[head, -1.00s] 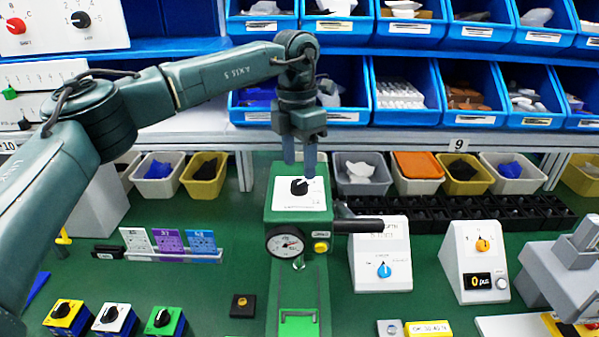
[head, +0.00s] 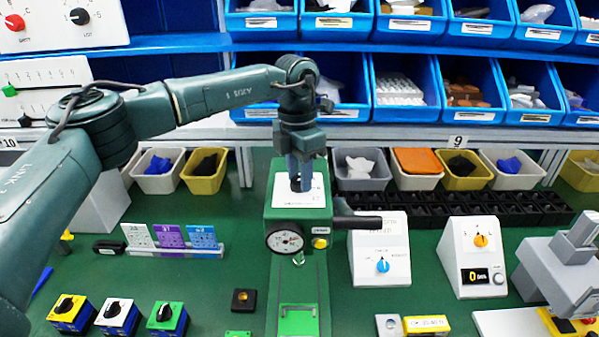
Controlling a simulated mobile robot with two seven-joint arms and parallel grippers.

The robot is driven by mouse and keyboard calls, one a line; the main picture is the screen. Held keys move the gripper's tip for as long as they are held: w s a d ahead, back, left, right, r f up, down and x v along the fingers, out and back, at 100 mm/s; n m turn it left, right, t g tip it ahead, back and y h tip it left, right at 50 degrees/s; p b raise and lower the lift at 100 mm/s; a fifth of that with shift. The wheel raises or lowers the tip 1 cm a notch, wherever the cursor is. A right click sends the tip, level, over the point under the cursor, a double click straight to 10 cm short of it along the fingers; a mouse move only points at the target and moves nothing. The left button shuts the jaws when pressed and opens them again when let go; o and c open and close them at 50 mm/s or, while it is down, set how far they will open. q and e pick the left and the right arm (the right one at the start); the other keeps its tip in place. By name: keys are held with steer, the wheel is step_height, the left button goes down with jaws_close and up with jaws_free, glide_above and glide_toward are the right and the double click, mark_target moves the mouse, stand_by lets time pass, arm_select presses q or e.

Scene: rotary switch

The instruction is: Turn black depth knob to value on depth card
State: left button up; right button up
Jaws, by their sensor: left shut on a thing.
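The black depth knob (head: 296,184) sits on a white dial plate (head: 283,200) on top of a green machine (head: 296,215). My left gripper (head: 300,180) points straight down and is shut on the knob, its fingers hiding most of it and of the scale around it. A white card (head: 138,235), a purple card (head: 170,236) and a blue card (head: 203,236) stand in a clear holder at the left; their print is too small to read, and I cannot tell which is the depth card. My right gripper is not in view.
A round gauge (head: 285,238) and a yellow button (head: 320,243) are on the machine's front. A dark handle (head: 358,222) sticks out to its right. White boxes with a blue knob (head: 383,265) and an orange knob (head: 480,240) stand further right. Bins line the back.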

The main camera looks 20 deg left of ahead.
arm_select(q)
steer(key=c, duration=0.3)
steer(key=shift+m, duration=0.3)
steer(key=m, duration=0.4)
steer(key=shift+d+b, duration=0.1)
steer(key=shift+b, duration=0.25)
steer(key=shift+m, duration=2.1)
steer(key=o, duration=0.9)
steer(key=shift+o, duration=0.2)
